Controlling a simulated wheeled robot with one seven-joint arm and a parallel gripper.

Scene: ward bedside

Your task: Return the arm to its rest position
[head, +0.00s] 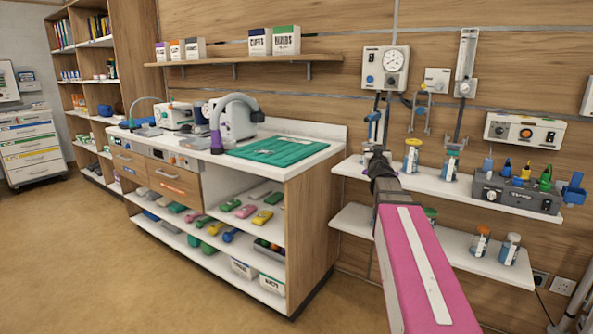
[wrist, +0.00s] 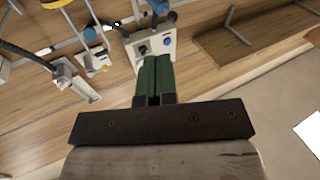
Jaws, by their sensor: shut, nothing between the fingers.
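My gripper (wrist: 156,62) shows in the wrist view with its two green fingers shut together and nothing between them. Its tips overlap a light box with blue and black knobs (wrist: 160,43) in the picture; I cannot tell the distance between them. In the head view my arm, with a pink and white link, reaches from the lower right toward the wall. The fingers cannot be made out there.
A white wall shelf (head: 445,183) holds bottles and a grey device (head: 517,193). A lower shelf (head: 462,252) holds jars. Left of my arm stands a counter (head: 325,150) with a green cloth (head: 279,151). The brown floor (head: 95,260) at front left is clear.

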